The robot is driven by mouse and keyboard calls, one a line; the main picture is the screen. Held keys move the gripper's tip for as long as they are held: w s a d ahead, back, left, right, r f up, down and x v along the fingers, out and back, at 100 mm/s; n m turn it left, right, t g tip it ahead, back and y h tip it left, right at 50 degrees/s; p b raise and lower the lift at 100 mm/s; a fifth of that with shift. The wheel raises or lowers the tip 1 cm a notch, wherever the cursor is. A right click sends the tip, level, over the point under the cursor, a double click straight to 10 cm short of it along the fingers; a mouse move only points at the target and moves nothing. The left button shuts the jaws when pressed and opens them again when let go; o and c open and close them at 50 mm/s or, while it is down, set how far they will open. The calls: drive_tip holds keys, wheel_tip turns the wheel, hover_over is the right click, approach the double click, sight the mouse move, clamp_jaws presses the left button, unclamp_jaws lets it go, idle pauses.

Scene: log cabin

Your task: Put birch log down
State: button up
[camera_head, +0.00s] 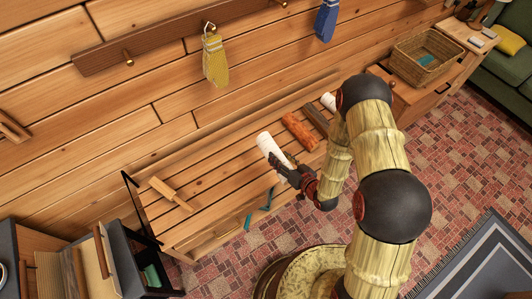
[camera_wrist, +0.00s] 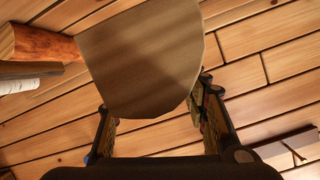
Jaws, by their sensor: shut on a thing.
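A white birch log (camera_head: 268,145) is in my gripper (camera_head: 284,168), over the slatted wooden bench (camera_head: 210,172). In the wrist view, the log's broad tan end (camera_wrist: 145,60) fills the space between the two fingers of my gripper (camera_wrist: 163,125). The fingers are shut on the log from both sides. I cannot tell whether its underside touches the bench slats.
An orange log (camera_head: 299,131), a dark log (camera_head: 316,119) and another white log (camera_head: 328,101) lie to the right on the bench. A wooden brush-like tool (camera_head: 170,194) lies at the left. Slats between are clear. A wicker basket (camera_head: 427,62) stands further right.

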sight(275, 148)
drive_tip(key=shift+s+a+f, duration=0.1)
drive_tip(key=shift+a+f, duration=0.45)
drive_tip(key=shift+f, duration=0.1)
drive_tip(key=shift+a+f+n+g+y, duration=0.2)
drive_tip(key=shift+f+n+g+y, duration=0.1)
drive_tip(key=shift+n+y, duration=0.1)
drive_tip(key=w+f+b, duration=0.1)
drive_tip(key=w, duration=0.2)
drive_tip(key=w+f+b, duration=0.1)
drive_tip(key=w, duration=0.1)
drive_tip(key=w+f, duration=0.1)
drive_tip(key=w, duration=0.2)
drive_tip(key=shift+w+a+f+b, duration=0.35)
drive_tip(key=shift+a+f+b, duration=0.05)
drive_tip(key=w+f+b, duration=0.1)
drive_tip(key=w+f, duration=0.1)
drive_tip(key=w+f+b, duration=0.1)
drive_tip(key=w+f, duration=0.1)
drive_tip(key=f, duration=0.1)
drive_tip(key=shift+w+a+f, duration=0.2)
drive_tip(key=shift+w+f, duration=0.1)
drive_tip(key=shift+w+f+b, duration=0.1)
drive_tip(key=shift+f+b, duration=0.75)
drive_tip(key=shift+f, duration=0.7)
drive_tip(key=shift+f, duration=0.1)
drive_tip(key=o, duration=1.6)
drive_tip(key=shift+f, duration=0.1)
drive_tip(key=shift+o, duration=0.2)
